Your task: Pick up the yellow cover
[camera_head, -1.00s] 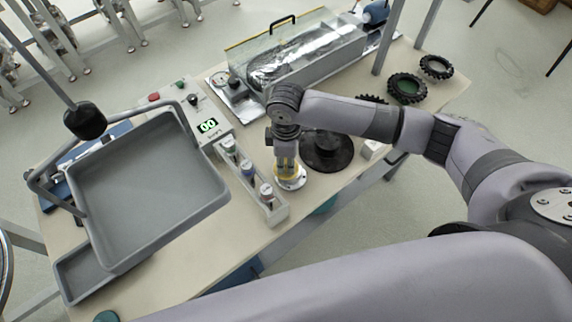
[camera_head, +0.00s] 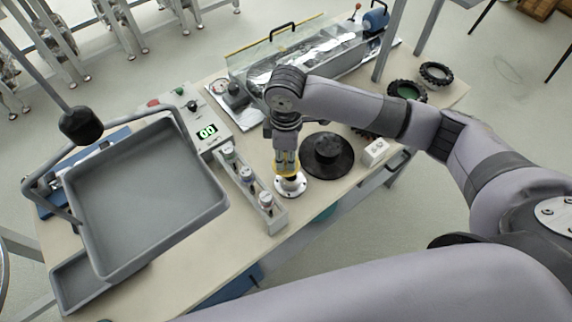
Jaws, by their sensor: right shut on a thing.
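The yellow cover (camera_head: 285,168) shows as a small yellow ring or rim at the fingertips of my right gripper (camera_head: 287,164). My right gripper points down and is shut on it. The cover is just above a round silvery base (camera_head: 291,186) with a dark middle part, and a small gap seems to show between them. Most of the cover is hidden by the fingers. My left gripper is not in view.
A black disc with a raised hub (camera_head: 328,155) lies to the right. A grey tray (camera_head: 150,262) hangs at the left. A clear-lidded box (camera_head: 300,62) stands behind.

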